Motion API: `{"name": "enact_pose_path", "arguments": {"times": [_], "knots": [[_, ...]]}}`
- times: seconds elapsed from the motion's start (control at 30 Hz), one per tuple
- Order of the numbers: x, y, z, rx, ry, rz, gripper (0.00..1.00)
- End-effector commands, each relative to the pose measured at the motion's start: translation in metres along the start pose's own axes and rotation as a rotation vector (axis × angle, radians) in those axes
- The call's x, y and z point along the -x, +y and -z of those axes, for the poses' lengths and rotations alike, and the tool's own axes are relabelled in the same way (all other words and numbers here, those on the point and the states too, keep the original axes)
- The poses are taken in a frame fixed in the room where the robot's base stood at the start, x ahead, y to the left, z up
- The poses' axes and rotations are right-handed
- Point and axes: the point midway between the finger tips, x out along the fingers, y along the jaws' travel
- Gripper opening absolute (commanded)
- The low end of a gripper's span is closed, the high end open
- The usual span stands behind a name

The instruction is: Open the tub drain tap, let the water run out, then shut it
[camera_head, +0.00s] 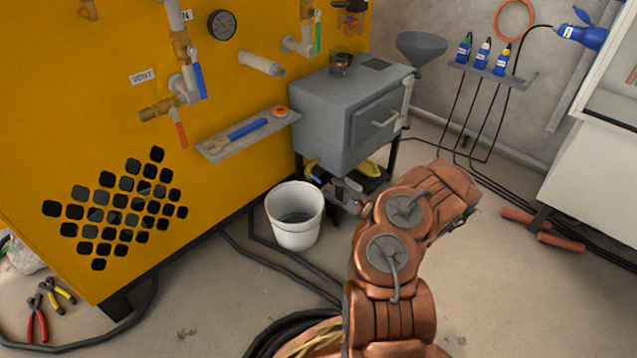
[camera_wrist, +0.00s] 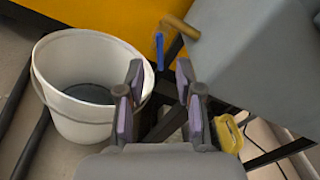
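A brass tap (camera_wrist: 180,27) with a blue lever (camera_wrist: 159,50) shows at the top middle of the wrist view, by the lower edge of the grey metal tub (camera_wrist: 258,50). The lever points down in the picture, across the brass body. No water stream is visible from it. The white bucket (camera_wrist: 62,113) stands on the floor at left, with a grey surface inside; I cannot tell whether it is water. My gripper (camera_wrist: 160,100) is open and empty, with its fingers apart, below the lever in the picture and beside the bucket. In the head view the tub (camera_head: 330,112) stands behind my gripper (camera_head: 345,197).
The yellow panel (camera_head: 60,110) carries valves and a shelf (camera_head: 222,148) with a wrench. Black stand legs and a yellow object (camera_wrist: 228,133) lie close to my right finger. Hoses and pliers (camera_head: 38,318) lie on the floor.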

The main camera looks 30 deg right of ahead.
Motion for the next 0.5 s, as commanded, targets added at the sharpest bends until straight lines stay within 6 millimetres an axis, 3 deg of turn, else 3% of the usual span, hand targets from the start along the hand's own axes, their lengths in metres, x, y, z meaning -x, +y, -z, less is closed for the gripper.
{"name": "enact_pose_path", "arguments": {"times": [0.23, 0.5], "knots": [[-0.038, 0.003, 0.001, 0.002, -0.004, -0.003, 0.35], [-0.062, 0.002, 0.0, 0.0, -0.002, -0.003, 0.35]]}}
